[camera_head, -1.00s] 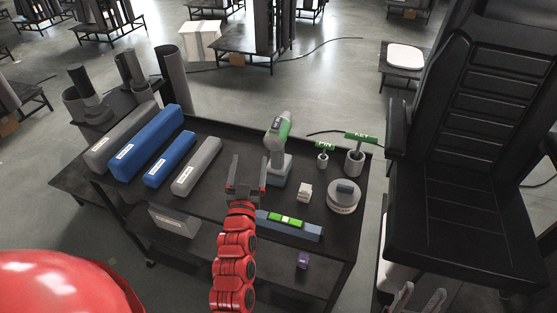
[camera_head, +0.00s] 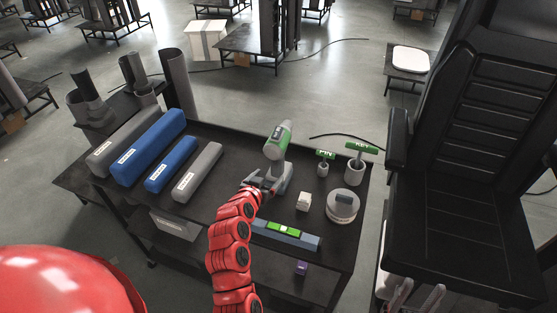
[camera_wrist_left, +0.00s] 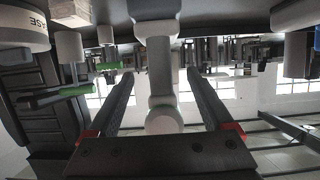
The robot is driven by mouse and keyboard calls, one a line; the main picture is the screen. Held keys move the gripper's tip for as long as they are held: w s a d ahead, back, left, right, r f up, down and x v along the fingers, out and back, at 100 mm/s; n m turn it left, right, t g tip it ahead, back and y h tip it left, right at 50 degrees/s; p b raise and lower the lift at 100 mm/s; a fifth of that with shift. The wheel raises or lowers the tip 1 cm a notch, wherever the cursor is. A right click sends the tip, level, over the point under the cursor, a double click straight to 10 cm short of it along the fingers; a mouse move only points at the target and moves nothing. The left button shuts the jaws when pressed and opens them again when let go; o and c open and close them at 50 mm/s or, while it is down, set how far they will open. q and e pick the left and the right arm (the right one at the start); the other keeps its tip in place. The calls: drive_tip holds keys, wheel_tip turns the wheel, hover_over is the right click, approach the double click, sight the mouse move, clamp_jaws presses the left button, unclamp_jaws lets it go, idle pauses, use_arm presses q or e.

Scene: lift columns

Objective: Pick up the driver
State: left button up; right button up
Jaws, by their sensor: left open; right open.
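The driver (camera_head: 277,147), a grey and green drill-shaped tool with a grey foot, stands upright on the black table (camera_head: 215,205). My left gripper (camera_head: 267,180) is open at the driver's lower handle. In the left wrist view the driver's grey handle (camera_wrist_left: 161,55) shows between the two open fingers (camera_wrist_left: 160,75), with a visible space on each side. That view looks upside down. At the bottom right of the head view, my right gripper (camera_head: 410,299) shows as two separate pale fingers, open and away from the table.
Blue and grey long boxes (camera_head: 170,165) lie on the left. A white block (camera_head: 304,201), a round grey container (camera_head: 342,205), green-handled tools (camera_head: 359,155) and a blue level-like bar (camera_head: 286,234) are near the driver. A black seat (camera_head: 465,200) stands on the right.

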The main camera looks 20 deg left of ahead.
sight(275, 168)
use_arm(q)
drive_tip(key=p+x, duration=0.1)
drive_tip(key=x, duration=0.4)
drive_tip(key=shift+w+r+p, duration=0.1)
drive_tip(key=shift+r+p, duration=0.1)
drive_tip(key=shift+p, duration=0.2)
drive_tip(key=shift+w+f, duration=0.2)
drive_tip(key=shift+f, duration=0.05)
drive_tip(key=shift+w+r+p, duration=0.1)
drive_tip(key=shift+w+p, duration=0.45)
drive_tip(key=shift+p+x, duration=0.55)
drive_tip(key=shift+x, duration=0.25)
drive_tip(key=shift+p+x, duration=0.3)
drive_tip(key=shift+x, duration=1.05)
drive_tip(key=shift+s+d, duration=0.1)
clamp_jaws()
